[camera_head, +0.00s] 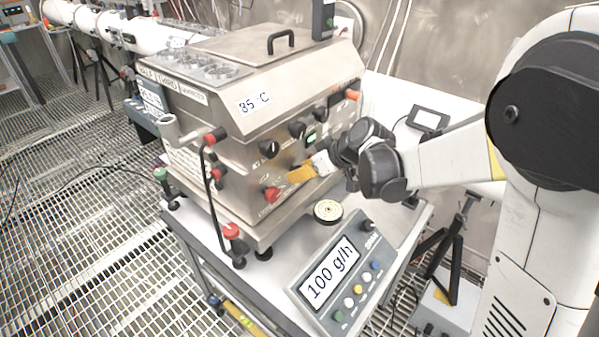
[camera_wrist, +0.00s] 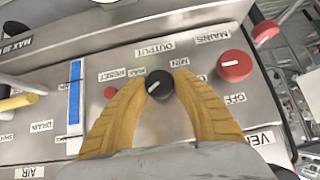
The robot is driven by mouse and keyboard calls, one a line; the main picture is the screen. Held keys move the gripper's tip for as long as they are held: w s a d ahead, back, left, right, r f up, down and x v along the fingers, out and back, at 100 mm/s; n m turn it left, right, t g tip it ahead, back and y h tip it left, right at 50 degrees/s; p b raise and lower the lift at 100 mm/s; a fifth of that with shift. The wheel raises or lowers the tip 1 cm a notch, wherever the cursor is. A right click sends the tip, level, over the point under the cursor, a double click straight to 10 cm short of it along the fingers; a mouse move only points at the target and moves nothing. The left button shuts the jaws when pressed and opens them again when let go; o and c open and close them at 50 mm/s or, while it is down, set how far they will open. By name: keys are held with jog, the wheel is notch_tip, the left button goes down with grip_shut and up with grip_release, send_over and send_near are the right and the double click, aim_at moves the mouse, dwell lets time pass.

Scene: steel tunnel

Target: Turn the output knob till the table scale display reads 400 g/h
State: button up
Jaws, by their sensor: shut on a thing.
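The output knob (camera_wrist: 159,84) is a small black knob with a white pointer line, under an upside-down OUTPUT label in the wrist view. MIN and MAX labels sit beside it. My gripper (camera_wrist: 158,90) has its two ribbed yellow fingers closed on either side of the knob. In the head view my gripper (camera_head: 292,177) reaches the front panel of the steel machine (camera_head: 240,125), and its fingers hide the knob. The table scale (camera_head: 345,275) stands on the table in front of the machine. Its display (camera_head: 330,271) reads 100 g/h.
A red mains knob (camera_wrist: 234,66) lies close beside my fingers, and a red reset button (camera_wrist: 110,92) sits on the other side. Several black knobs are higher on the panel. A small round dish (camera_head: 327,210) stands between machine and scale. A plate reads 85 °C.

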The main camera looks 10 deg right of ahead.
jog(key=shift+d+f+m+g+y+b, duration=0.1)
jog(key=shift+m+g+y+b, duration=0.2)
jog(key=shift+m+g+y, duration=0.45)
jog(key=shift+m+g+y+b, duration=0.45)
jog(key=shift+g+y, duration=0.4)
jog(key=shift+y, duration=0.2)
jog(key=o, duration=1.2)
jog(key=v, duration=1.2)
